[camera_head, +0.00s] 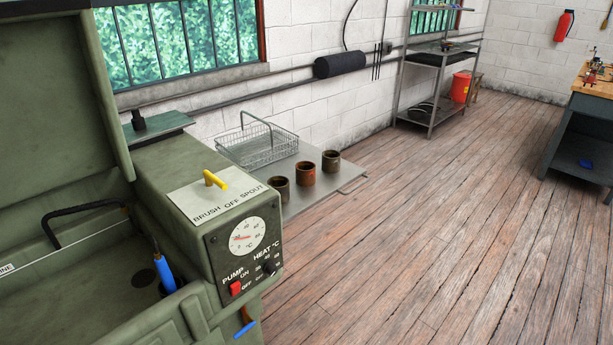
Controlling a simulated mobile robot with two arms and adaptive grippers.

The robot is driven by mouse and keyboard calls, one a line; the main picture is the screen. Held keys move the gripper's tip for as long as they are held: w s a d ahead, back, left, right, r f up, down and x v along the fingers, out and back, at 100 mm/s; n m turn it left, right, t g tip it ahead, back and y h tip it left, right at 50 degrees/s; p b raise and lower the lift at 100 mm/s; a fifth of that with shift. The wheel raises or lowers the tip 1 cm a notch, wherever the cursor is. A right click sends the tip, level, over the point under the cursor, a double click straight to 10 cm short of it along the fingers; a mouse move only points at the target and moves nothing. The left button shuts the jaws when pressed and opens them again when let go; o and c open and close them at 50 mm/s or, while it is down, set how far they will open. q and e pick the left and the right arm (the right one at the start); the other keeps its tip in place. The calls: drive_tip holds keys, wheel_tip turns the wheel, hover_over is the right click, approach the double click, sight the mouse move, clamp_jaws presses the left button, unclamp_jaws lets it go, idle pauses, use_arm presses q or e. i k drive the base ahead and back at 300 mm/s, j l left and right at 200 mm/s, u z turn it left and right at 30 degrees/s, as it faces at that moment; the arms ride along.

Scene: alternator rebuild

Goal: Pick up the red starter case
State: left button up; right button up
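Three short hollow cylinders stand upright in a row on a grey metal side shelf (300,205). The middle one is reddish-brown and looks like the red starter case (305,174). A dark brown case (279,189) stands at its near left and another brown case (331,162) at its far right. They stand close together but apart. Neither of my grippers is in view.
A green parts washer (180,165) with a raised lid and control panel fills the left foreground. A wire basket (257,146) sits on the shelf behind the cases. A steel rack (428,95), red bucket (461,87) and workbench (585,110) stand farther off. The wooden floor (430,210) is clear.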

sight(306, 174)
drive_tip(key=i+l, duration=0.4)
drive_tip(key=i+l+z, duration=0.1)
drive_tip(key=i+l, duration=0.3)
drive_tip(key=l, duration=0.2)
